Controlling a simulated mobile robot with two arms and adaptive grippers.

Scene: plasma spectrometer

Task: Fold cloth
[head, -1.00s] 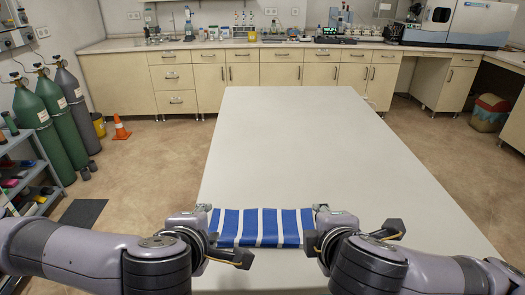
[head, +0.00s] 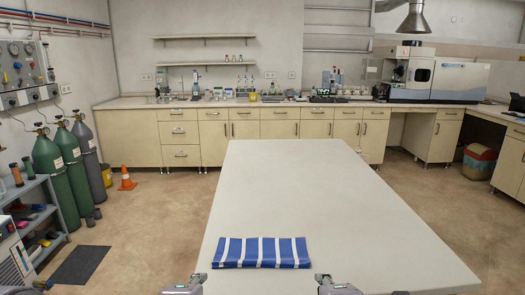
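A blue and white striped cloth (head: 261,253) lies on the near part of the long white table (head: 290,185). It forms a narrow, wide strip that looks folded, with its stripes running away from me. My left gripper (head: 196,280) is at the bottom edge of the view, just in front of the cloth's left end and apart from it. My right gripper (head: 324,280) is at the bottom edge, in front of the cloth's right end and also apart. Only the tips of both grippers show, so I cannot tell their opening. Nothing shows held in them.
The table beyond the cloth is bare. Gas cylinders (head: 75,170), a shelf rack (head: 32,215) and an orange cone (head: 126,178) stand on the left. A lab counter (head: 240,104) with equipment runs along the back wall.

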